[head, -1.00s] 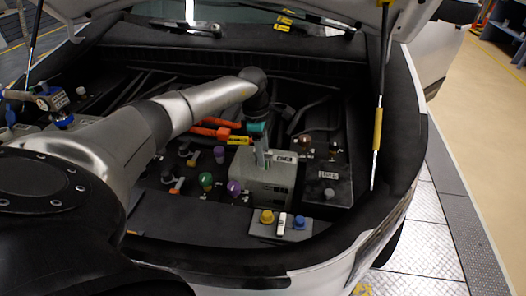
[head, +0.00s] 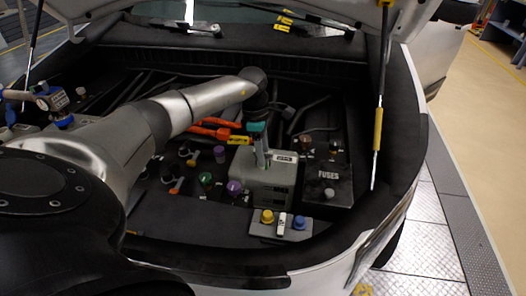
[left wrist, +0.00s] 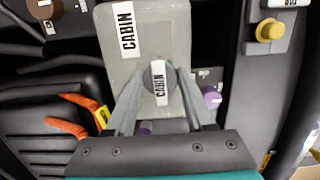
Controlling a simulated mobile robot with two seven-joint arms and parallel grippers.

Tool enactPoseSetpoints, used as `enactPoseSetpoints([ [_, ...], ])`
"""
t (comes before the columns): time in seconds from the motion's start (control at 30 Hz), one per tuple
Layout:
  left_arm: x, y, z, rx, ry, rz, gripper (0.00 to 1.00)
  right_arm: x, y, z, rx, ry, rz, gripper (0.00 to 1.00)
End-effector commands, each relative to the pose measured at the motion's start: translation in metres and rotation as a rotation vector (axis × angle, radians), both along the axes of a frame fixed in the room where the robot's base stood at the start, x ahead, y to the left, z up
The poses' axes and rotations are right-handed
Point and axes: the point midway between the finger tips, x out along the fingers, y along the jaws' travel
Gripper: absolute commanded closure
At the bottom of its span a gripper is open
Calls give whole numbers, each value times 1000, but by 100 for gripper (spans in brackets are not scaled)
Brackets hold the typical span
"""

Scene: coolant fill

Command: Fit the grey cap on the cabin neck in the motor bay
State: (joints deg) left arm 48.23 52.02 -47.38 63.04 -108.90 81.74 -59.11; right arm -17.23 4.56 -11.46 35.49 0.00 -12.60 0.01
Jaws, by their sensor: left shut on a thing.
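My left gripper (head: 262,163) reaches down onto the top of a pale grey tank (head: 272,192) in the motor bay. In the left wrist view its two fingers are shut on the round grey cap (left wrist: 160,78), whose white label reads CABIN. The tank (left wrist: 170,32) lies under the cap there and carries its own CABIN label. The cap is over the tank's top face, and the cabin neck is hidden beneath it. I cannot tell whether the cap sits fully down on the neck. My right gripper is in neither view.
A small panel with a yellow cap (head: 267,216) and a blue cap (head: 299,222) stands in front of the tank. Purple (head: 234,187) and green (head: 206,179) caps are to its left. A black fuse box (head: 328,182) is to its right. Orange cables (head: 212,130) run behind.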

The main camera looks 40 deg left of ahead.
Motion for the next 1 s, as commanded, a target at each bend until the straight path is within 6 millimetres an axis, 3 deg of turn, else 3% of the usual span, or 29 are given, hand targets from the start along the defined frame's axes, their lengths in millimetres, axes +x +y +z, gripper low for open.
enactPoseSetpoints([
  [1.0, -1, 1, -3, 3, 6, -279, 82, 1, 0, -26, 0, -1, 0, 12],
])
